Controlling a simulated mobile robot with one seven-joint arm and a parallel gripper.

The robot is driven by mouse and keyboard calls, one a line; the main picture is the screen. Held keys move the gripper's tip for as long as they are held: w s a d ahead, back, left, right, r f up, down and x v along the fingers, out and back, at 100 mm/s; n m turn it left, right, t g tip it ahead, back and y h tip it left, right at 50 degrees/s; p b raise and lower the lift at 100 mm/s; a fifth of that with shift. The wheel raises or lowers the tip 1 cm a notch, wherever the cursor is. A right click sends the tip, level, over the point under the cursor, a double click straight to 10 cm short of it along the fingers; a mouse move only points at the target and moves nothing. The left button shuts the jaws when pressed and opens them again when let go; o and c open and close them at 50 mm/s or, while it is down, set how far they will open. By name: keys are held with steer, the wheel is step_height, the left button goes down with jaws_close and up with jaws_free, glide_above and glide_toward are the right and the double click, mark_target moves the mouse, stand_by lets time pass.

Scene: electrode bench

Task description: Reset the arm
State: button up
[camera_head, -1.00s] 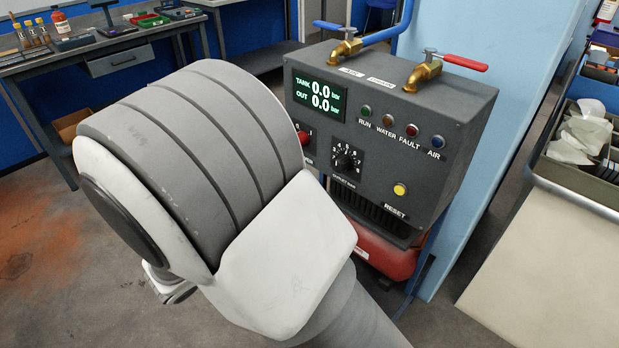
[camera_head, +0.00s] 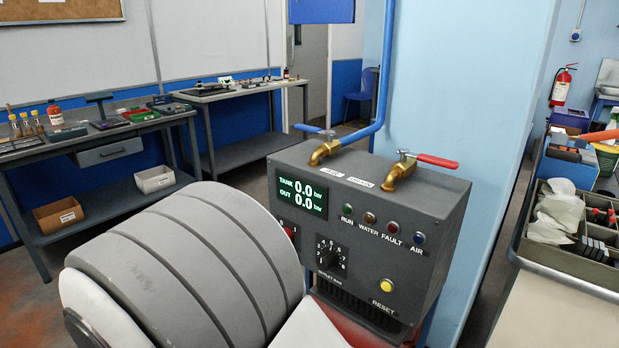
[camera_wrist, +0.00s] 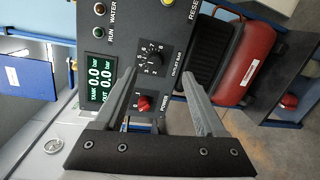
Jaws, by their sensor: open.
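My gripper (camera_wrist: 157,88) shows in the wrist view, its two grey fingers apart with nothing between them. It faces the front panel of a dark grey compressor box (camera_head: 425,205). Between and beyond the fingers are the red power knob (camera_wrist: 143,103) and the black outlet dial (camera_wrist: 152,57). I cannot tell how far the fingertips are from the panel. In the head view my own arm's grey joint covers the panel's lower left, and my gripper is hidden there. The display (camera_head: 303,188) reads 0.0 bar for tank and out. The yellow reset button (camera_head: 386,286) is at the lower right.
Two brass valves (camera_head: 400,172) with blue and red handles stand on top of the box. A light blue pillar (camera_head: 450,90) rises behind it. Workbenches (camera_head: 110,140) line the left. A bin of parts (camera_head: 590,262) is at the right.

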steer(key=s+d+r+m+g+y, duration=0.3)
steer(key=s+d+m+g+y, duration=0.15)
steer(key=d, duration=0.65)
steer(key=s+d+r+m+g+y, duration=0.2)
steer(key=s+d+m+g+y, duration=0.3)
steer(key=d, duration=0.6)
step_height(320, 180, up, 26)
steer(key=s+m+t+y+p, duration=0.1)
steer(key=s+t+y+p, duration=0.1)
steer(key=p, duration=1.9)
steer(key=shift+s+f+m+t+p, duration=0.25)
steer(key=shift+s+m+t+p, duration=0.1)
steer(key=shift+t, duration=0.1)
steer(key=shift+w+a, duration=0.1)
steer(key=shift+a, duration=0.1)
